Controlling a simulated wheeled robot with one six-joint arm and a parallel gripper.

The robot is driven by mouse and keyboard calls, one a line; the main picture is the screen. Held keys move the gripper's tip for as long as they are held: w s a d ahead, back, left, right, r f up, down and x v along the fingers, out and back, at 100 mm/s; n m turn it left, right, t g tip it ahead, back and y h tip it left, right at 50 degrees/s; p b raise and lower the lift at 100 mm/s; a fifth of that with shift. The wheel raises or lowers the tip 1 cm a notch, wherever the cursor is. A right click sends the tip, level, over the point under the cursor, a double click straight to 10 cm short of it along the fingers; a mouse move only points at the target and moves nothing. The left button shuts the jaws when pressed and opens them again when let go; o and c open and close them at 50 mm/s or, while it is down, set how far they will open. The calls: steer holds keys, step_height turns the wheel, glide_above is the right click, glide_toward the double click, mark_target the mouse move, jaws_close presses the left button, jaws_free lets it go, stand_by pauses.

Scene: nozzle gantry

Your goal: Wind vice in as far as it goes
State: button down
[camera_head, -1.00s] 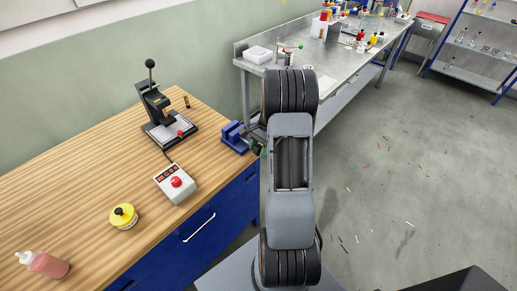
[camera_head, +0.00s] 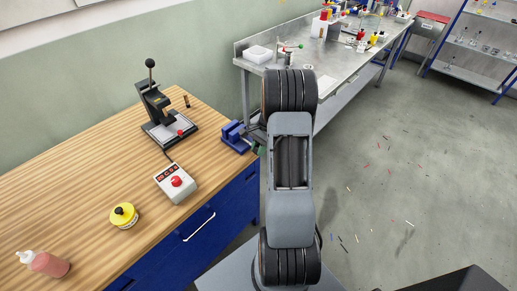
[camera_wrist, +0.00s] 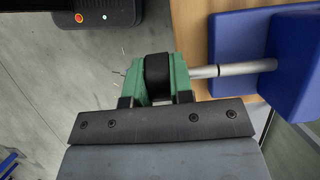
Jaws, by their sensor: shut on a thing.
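The blue vice (camera_head: 234,137) sits at the right edge of the wooden bench, and part of its blue body (camera_wrist: 292,62) fills the right of the wrist view. A silver screw shaft (camera_wrist: 236,69) runs from the vice toward my gripper. My gripper (camera_wrist: 157,78) has green fingers and is shut on the black vice handle (camera_wrist: 157,70) at the shaft's outer end. A bare length of shaft shows between the handle and the blue body. In the head view my arm partly hides the gripper, and the vice jaw gap is too small to judge.
A control box with a red button (camera_head: 175,183), a yellow tin (camera_head: 123,216) and a pinkish bottle (camera_head: 45,264) lie nearer. A metal table (camera_head: 345,65) stands behind my arm.

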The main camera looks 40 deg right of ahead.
steer(key=y, duration=0.2)
steer(key=shift+d+g+y+p, duration=0.1)
steer(key=shift+g+y+p, duration=0.2)
steer(key=shift+y+p, duration=0.1)
steer(key=c, duration=1)
jaws_free()
steer(key=b+v, duration=0.1)
steer(key=v, duration=1.2)
steer(key=shift+d+r+b, duration=0.3)
steer(key=shift+b, duration=0.05)
